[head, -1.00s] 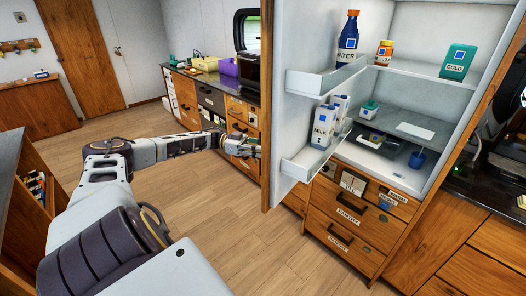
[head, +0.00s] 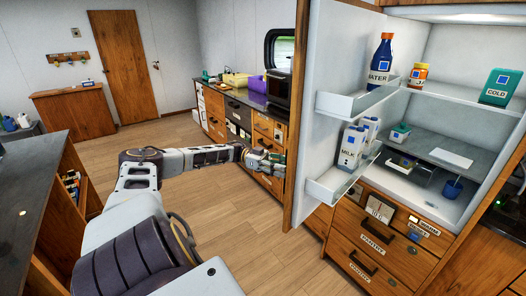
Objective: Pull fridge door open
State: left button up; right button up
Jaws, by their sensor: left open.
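The fridge door (head: 328,82) stands open, swung out toward the left. I see its white inner side with two shelf bins and its wooden edge. The fridge interior (head: 450,108) is exposed on the right. My left arm reaches in from the left, and my left gripper (head: 276,163) is at the door's wooden edge, at about the height of the lower bin. Its fingertips are close to the edge; I cannot tell whether they touch it. The door's outer face and handle are hidden from me. My right gripper is not in view.
The door bins hold a water bottle (head: 381,61) and milk cartons (head: 351,147). Wooden drawers (head: 372,240) are below the fridge. A counter (head: 40,195) stands at left, another run of drawers (head: 232,122) behind the door. The wooden floor (head: 240,235) between is clear.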

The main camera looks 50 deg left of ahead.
pick_arm(q)
jog(key=v, duration=1)
jog(key=shift+m, duration=0.3)
dwell(0.6)
